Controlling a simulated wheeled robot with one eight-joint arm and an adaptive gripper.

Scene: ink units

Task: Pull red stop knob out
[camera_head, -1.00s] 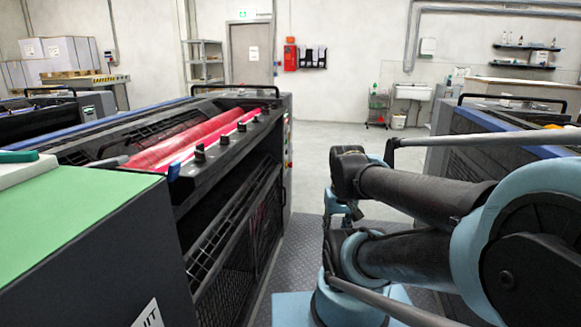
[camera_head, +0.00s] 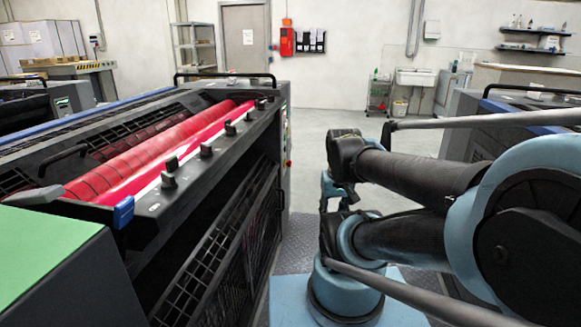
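A small red spot (camera_head: 289,163), possibly the red stop knob, shows on the narrow end face of the ink unit (camera_head: 150,233), below some small green and pale controls. It is too small and seen too edge-on to tell whether it is in or out. My arm is folded at the right of the view. What looks like my gripper (camera_head: 336,200) hangs below the dark wrist, partly hidden by my own arm. It is to the right of the red spot and apart from it. Its fingers are too small to read.
The ink unit has red rollers (camera_head: 165,150), a row of black knobs and a black rail. Another unit (camera_head: 483,113) stands at the right behind my arm. A dark tread-plate floor (camera_head: 298,230) lies between them. Open grey floor (camera_head: 335,122) lies beyond.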

